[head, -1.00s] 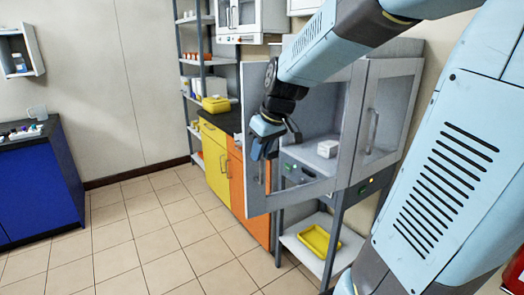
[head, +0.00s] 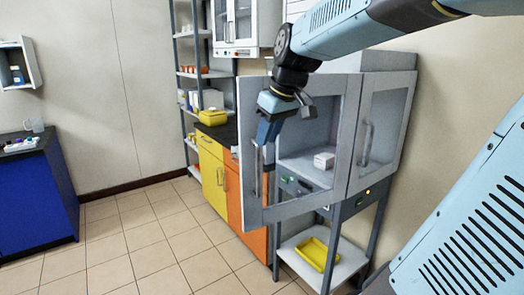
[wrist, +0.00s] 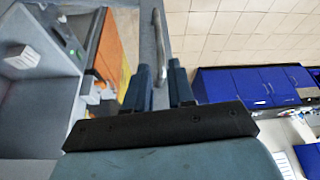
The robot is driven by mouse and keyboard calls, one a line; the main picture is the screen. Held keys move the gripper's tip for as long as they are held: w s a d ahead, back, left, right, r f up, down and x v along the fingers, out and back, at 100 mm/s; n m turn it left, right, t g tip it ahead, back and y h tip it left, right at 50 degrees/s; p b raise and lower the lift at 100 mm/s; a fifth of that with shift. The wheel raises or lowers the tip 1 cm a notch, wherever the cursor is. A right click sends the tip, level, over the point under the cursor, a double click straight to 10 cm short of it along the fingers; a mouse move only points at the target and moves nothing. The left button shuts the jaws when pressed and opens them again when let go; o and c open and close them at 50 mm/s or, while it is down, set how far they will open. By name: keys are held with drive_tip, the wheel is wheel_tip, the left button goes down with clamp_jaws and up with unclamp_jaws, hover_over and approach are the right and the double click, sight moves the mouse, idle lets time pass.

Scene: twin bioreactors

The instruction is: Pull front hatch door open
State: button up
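The front hatch door (head: 302,208) is a grey-framed glass panel. In the head view it stands swung out from the grey cabinet (head: 382,68), with its free edge at the left. Its upright handle (head: 257,178) is near that edge. My gripper (head: 267,146) points down at the handle's upper part. The exact contact is partly hidden.
A second glass door (head: 383,118) is at the cabinet's right. A white box (head: 324,160) sits inside; a yellow tray (head: 313,253) lies on the lower shelf. Yellow (head: 213,180) and orange (head: 234,195) cupboards stand behind the door. The tiled floor (head: 140,235) at left is clear.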

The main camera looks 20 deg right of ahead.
drive_tip(key=shift+v, duration=1.95)
drive_tip(key=s+a+f+m+h, duration=0.1)
drive_tip(key=s+f+m, duration=0.1)
drive_tip(key=s+f, duration=0.2)
drive_tip(key=s+a+f+m+t, duration=0.1)
drive_tip(key=s+a+f+m, duration=0.1)
drive_tip(key=s+f, duration=0.3)
drive_tip(key=s, duration=0.3)
drive_tip(key=shift+m+h, duration=0.3)
drive_tip(key=shift+h, duration=0.1)
